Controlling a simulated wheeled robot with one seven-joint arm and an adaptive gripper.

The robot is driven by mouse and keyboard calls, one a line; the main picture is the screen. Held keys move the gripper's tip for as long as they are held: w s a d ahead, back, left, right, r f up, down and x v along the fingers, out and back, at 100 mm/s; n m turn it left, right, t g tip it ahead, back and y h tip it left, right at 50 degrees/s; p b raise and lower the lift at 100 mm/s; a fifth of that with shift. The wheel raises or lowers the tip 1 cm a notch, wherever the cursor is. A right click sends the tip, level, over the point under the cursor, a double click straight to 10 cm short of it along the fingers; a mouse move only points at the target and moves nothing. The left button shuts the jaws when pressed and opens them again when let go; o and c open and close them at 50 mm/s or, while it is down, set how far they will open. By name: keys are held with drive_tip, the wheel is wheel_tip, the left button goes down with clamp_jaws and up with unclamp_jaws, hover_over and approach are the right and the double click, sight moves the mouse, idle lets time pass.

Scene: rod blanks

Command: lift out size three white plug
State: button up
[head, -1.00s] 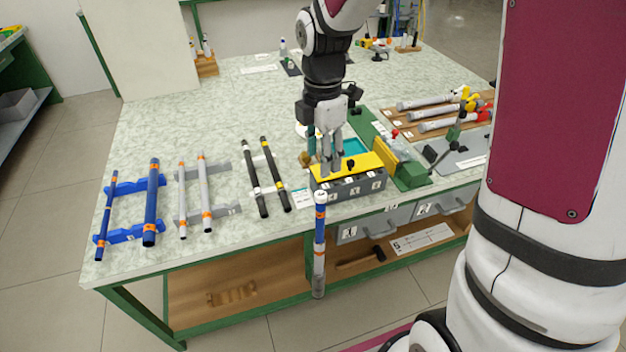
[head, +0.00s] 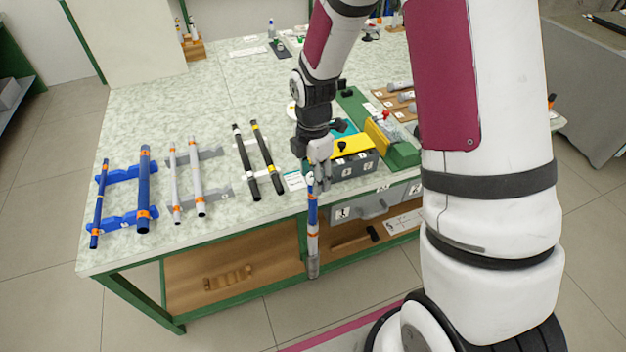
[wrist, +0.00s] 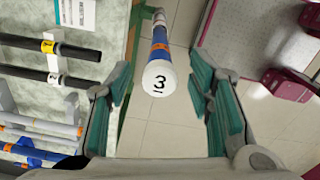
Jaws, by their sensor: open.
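The white plug (wrist: 158,78), marked with a black 3, is the round end face in the wrist view. It sits at the near end of a blue rod with orange bands (wrist: 160,43). In the head view the rod (head: 313,225) stands upright at the table's front edge and reaches down past the shelf. My gripper (head: 317,182) is over its top end, pointing down. In the wrist view my gripper (wrist: 162,100) is open, with one teal-padded finger on each side of the plug and gaps on both sides. In the head view the fingers largely hide the plug.
A grey block (head: 355,163) with a yellow top stands just right of my gripper. Black rods (head: 258,160) lie on a rack to the left, with grey rods (head: 196,180) and blue rods (head: 143,190) further left. The floor in front is clear.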

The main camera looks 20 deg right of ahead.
drive_tip(key=shift+f, duration=0.2)
drive_tip(key=c, duration=0.9)
drive_tip(key=shift+r, duration=0.15)
drive_tip(key=shift+r, duration=0.65)
wheel_tip(320, 180, up, 2)
drive_tip(key=shift+r, duration=0.1)
drive_tip(key=shift+s+r+p, duration=0.2)
drive_tip(key=shift+s+p, duration=0.25)
drive_tip(key=shift+s, duration=2.25)
drive_tip(key=shift+s+r+p, duration=0.25)
drive_tip(key=shift+s+p, duration=0.15)
drive_tip(key=shift+s, duration=2.3)
drive_tip(key=shift+s+r+p, duration=0.2)
drive_tip(key=shift+s+p, duration=0.25)
drive_tip(key=shift+s, duration=2.25)
drive_tip(key=shift+w, duration=0.1)
